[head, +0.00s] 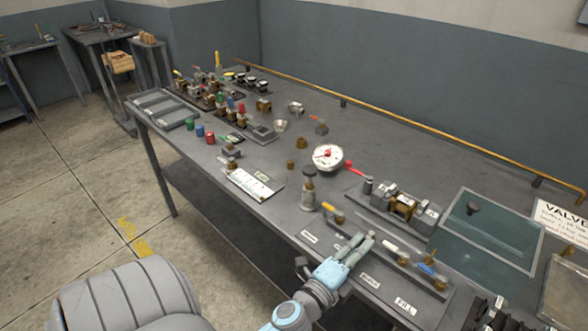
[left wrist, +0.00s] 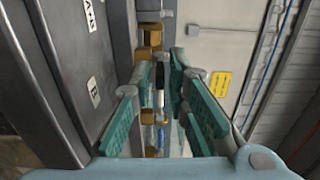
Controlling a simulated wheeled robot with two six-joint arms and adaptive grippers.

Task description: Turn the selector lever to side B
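My left gripper (head: 356,245) reaches in from the bottom over a labelled valve strip (head: 383,295) at the table's front. Its two fingers stand apart. A white-handled lever (head: 388,247) on a brass fitting lies just right of the fingertips. In the left wrist view a slim white-and-black handle (left wrist: 160,72) shows in the gap between the teal finger pads of the gripper (left wrist: 162,85); contact cannot be told. A label "B" (left wrist: 93,91) stands on the grey surface at left. I cannot tell for sure which lever is the selector. My right gripper is not in view.
A yellow lever (head: 329,207) and a blue lever (head: 426,270) flank the white one.

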